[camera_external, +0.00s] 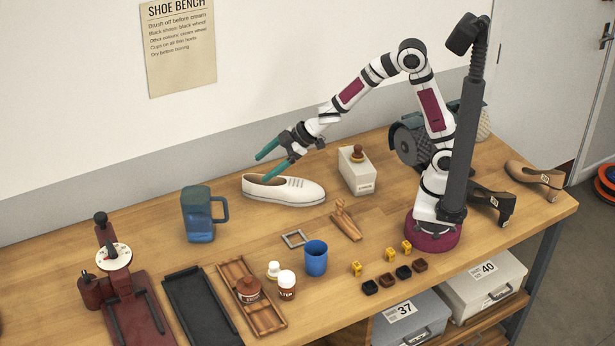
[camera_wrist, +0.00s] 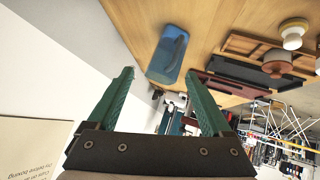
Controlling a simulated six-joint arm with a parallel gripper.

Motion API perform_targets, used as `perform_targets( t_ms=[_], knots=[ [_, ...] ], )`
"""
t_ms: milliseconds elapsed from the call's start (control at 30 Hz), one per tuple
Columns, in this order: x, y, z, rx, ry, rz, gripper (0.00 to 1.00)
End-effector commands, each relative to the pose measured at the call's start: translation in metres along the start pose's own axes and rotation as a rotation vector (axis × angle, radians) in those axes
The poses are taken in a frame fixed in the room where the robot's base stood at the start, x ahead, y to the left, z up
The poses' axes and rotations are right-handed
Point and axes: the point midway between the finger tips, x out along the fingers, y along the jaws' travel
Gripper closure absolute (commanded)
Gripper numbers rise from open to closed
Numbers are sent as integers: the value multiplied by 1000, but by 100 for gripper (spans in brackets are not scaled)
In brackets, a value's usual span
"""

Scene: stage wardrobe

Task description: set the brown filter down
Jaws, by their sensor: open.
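My gripper (camera_external: 262,168) has two teal fingers spread apart and empty, in the air around the left end of the white shoe (camera_external: 300,191). I cannot tell whether a finger touches the shoe. In the wrist view my gripper (camera_wrist: 160,76) is also open, with nothing between the fingers. No part is clearly marked as the brown filter. The likeliest is a small dark brown square piece (camera_external: 419,265) at the right end of a row of similar darker pieces, in front of my base. It is far from my gripper.
A blue mug (camera_external: 198,217), also in the wrist view (camera_wrist: 168,55), stands left of the shoe. A white block with a brown knob (camera_external: 357,175) stands to its right. A small square frame (camera_external: 295,238), blue cup (camera_external: 316,260), wooden tray (camera_external: 272,318) and black tray (camera_external: 203,305) are in front.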

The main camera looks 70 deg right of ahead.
Motion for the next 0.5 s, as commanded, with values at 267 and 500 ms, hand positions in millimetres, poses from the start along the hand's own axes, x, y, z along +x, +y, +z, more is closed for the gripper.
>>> perform_targets(
  t_ms=[267,500],
  knots=[
    [-224,-52,158,931,-682,245,16],
    [-274,-138,169,1193,-862,53,16]
  ],
)
